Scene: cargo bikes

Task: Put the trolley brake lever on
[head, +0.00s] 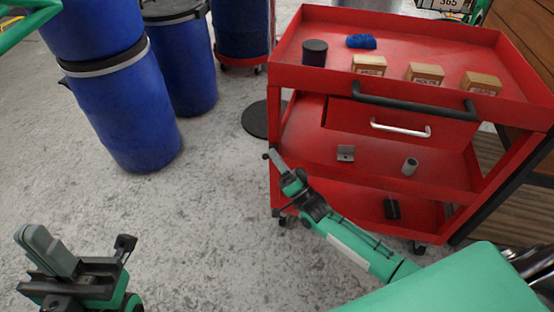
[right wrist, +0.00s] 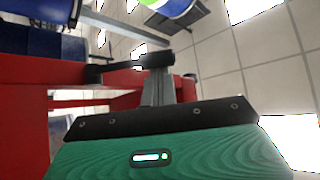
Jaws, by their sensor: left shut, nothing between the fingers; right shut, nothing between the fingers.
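The red trolley (head: 290,77) stands at the right in the head view. A short black part, which looks like the brake lever (head: 266,156), shows at its near left post. In the right wrist view a black bar with a thicker end, likely the same lever (right wrist: 157,60), juts out beside the red frame. My right gripper (head: 277,157) is shut and empty, with its grey fingertips (right wrist: 160,85) at the bar's thick end; whether they touch I cannot tell. My left gripper (head: 40,245) is shut and empty at the lower left, away from the trolley.
The trolley top holds a black cylinder (head: 314,52), a blue cloth (head: 361,41) and small boxes (head: 425,73). Blue barrels (head: 122,112) stand at the left.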

